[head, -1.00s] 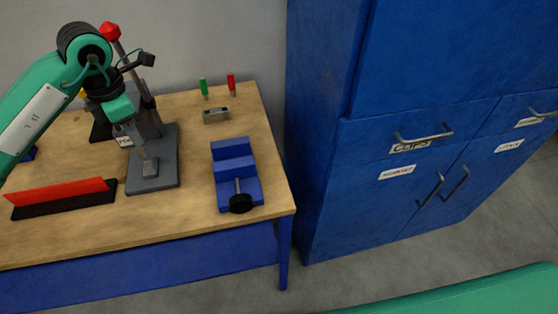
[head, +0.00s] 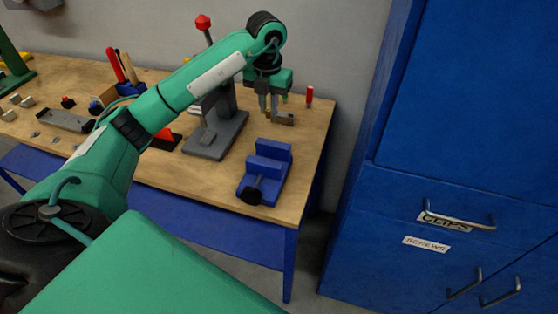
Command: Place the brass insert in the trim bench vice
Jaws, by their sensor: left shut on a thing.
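The blue trim bench vice (head: 268,165) stands near the right end of the wooden bench, its black knob toward the front edge. My left gripper (head: 268,113) points down behind the vice, in front of a small grey block (head: 285,119). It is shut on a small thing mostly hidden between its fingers. A bit of brass colour shows there, which fits the brass insert, though it is too small to make out clearly. The vice appears empty from here. My right gripper is not in view.
A press with a red knob (head: 203,22) and a grey base (head: 217,138) stands left of the vice. A red-handled tool (head: 309,96) stands at the back right. A blue cabinet (head: 460,130) is on the right. Several small parts and a grey tray (head: 65,120) lie at left.

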